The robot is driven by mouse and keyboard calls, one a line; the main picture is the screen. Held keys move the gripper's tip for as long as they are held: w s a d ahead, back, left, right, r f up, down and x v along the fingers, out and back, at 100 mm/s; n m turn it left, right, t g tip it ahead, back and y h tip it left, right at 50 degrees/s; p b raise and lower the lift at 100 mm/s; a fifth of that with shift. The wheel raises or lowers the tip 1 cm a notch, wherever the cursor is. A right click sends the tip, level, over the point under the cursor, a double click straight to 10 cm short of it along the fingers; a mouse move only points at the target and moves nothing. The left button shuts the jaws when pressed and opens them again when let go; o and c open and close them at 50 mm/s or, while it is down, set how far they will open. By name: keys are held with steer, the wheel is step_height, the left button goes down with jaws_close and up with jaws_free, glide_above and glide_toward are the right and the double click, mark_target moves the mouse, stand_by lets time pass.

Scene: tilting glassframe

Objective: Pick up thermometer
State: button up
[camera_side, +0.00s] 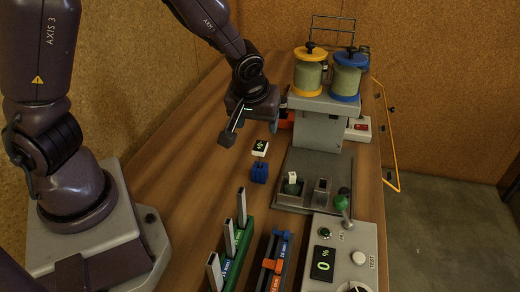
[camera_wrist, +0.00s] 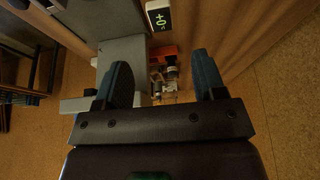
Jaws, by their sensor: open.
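The thermometer, a small white-framed block with a black display (camera_side: 260,147), stands upright at mid-table above a blue base (camera_side: 259,172) in the side view. In the wrist view its display (camera_wrist: 158,15) shows at the top edge, reading about +0°, and its lower part is out of frame. My gripper (camera_side: 250,132) is above and just behind the thermometer in the side view, apart from it. In the wrist view my gripper (camera_wrist: 162,80) has its two fingers wide apart with nothing held between them.
A grey machine (camera_side: 318,130) with yellow-lidded (camera_side: 308,75) and blue-lidded (camera_side: 346,80) jars stands behind to the right. A control box (camera_side: 340,255) is front right. A green rack (camera_side: 232,255) and a blue rack with orange clip (camera_side: 274,262) are in front. Table left of the thermometer is clear.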

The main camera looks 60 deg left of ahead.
mark_target(260, 147)
steer(key=x, duration=0.6)
steer(key=shift+a+f, duration=0.15)
steer(key=shift+f, duration=0.15)
steer(key=shift+s+d+x, duration=0.1)
steer(key=shift+x, duration=1.4)
steer(key=shift+s+d+x, duration=0.15)
steer(key=shift+x, duration=1.35)
steer(key=c, duration=1)
